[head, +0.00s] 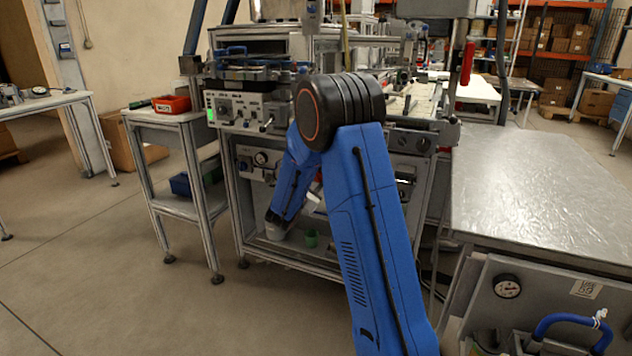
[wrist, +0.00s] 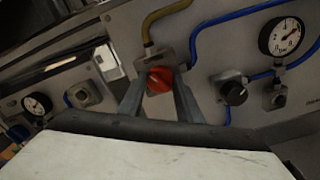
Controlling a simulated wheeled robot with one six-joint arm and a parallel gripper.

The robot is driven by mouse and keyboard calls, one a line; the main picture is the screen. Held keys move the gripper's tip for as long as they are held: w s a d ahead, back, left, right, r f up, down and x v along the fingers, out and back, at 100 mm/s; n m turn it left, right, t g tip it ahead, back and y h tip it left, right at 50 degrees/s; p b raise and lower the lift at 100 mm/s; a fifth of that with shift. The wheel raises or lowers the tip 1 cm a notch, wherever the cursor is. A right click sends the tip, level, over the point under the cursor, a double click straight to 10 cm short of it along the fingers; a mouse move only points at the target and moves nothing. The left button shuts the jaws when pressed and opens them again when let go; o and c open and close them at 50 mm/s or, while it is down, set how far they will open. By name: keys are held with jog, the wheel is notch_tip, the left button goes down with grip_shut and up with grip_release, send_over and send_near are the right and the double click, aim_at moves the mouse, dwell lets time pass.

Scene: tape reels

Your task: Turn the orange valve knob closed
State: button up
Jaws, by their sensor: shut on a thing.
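In the wrist view, the orange-red valve knob (wrist: 160,79) sits on a small fitting on a grey panel, with a yellow hose running up from it. My gripper (wrist: 160,88) has one finger on each side of the knob and is shut on it. In the head view, my blue arm reaches down toward the lower part of the machine. The knob and my fingers are hidden there.
In the wrist view, a black knob (wrist: 233,92) and a pressure gauge (wrist: 286,36) are to the right, with blue hoses nearby. Another gauge (wrist: 37,104) is at the left. In the head view, a metal table (head: 545,190) stands at the right and a small cart (head: 165,118) at the left.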

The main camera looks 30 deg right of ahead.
jog(key=n, duration=0.6)
jog(key=shift+f, duration=0.1)
jog(key=n, duration=0.6)
dwell(0.5)
jog(key=o, duration=1)
jog(key=shift+a, duration=0.1)
jog(key=shift+o, duration=0.2)
jog(key=v, duration=1.7)
jog(key=shift+s+a, duration=0.15)
